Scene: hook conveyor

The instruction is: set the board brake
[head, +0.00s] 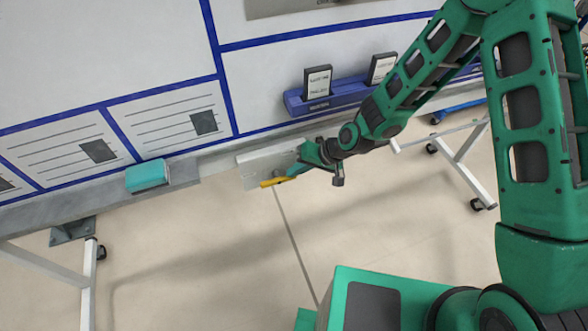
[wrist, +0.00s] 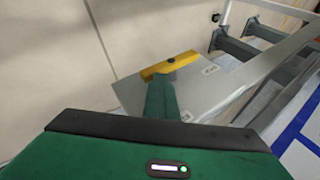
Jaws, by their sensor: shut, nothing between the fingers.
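The board brake shows as a yellow lever (head: 272,183) on a pale grey plate (head: 258,163) at the board's lower edge. In the wrist view the yellow lever (wrist: 182,63) has a dark round pivot and lies slanted across the plate (wrist: 205,92). My gripper (head: 292,174) is shut and empty, with its tip at the lever. The gripper hides part of the plate.
The whiteboard (head: 110,50) has blue lines and printed sheets. A teal eraser (head: 147,176) sits on its ledge to the left. A blue holder (head: 325,100) with two labelled blocks is above right. White wheeled legs (head: 462,155) stand below; the floor (head: 200,245) between is clear.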

